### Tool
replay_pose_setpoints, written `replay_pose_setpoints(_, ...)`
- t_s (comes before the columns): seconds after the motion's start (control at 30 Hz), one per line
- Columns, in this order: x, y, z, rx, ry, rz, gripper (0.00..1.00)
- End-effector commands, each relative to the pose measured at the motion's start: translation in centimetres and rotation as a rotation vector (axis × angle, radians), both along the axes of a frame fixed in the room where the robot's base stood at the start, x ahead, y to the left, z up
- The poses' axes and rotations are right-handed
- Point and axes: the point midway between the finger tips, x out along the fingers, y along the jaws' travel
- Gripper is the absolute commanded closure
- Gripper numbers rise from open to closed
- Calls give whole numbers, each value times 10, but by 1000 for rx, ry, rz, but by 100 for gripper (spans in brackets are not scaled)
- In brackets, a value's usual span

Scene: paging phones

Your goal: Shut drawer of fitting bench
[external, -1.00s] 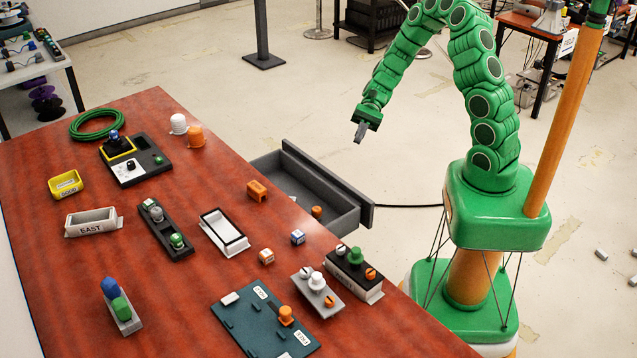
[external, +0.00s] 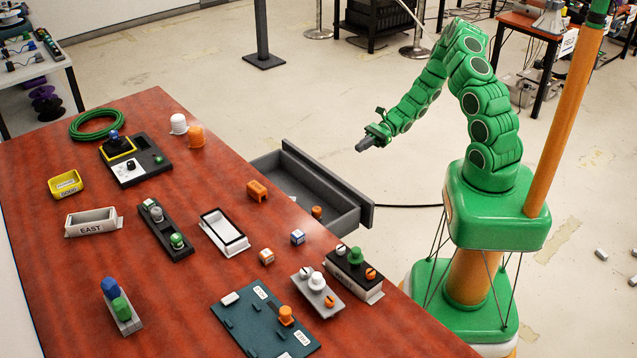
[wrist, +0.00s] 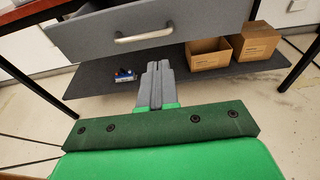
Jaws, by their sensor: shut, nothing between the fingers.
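The grey drawer (external: 305,192) of the red-brown fitting bench (external: 190,280) stands open, pulled out from the bench's right side, with a small orange piece (external: 316,211) inside. In the wrist view the drawer front (wrist: 155,32) fills the upper part, with a metal bar handle (wrist: 145,37) across it. My gripper (external: 362,146) is shut and empty, in the air beyond the drawer's outer side, apart from it. In the wrist view its grey fingers (wrist: 155,70) are together and point toward the drawer, below the handle in the picture.
Several parts and trays, such as the EAST tray (external: 92,223), cover the bench top.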

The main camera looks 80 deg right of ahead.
Motion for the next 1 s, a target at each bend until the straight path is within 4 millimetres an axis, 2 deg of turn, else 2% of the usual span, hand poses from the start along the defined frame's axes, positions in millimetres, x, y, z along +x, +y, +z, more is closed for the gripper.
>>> replay_pose_setpoints(0.4,36,38,-10,1,1,5,100)
replay_pose_setpoints(1.0,81,83,-23,1,1,4,100)
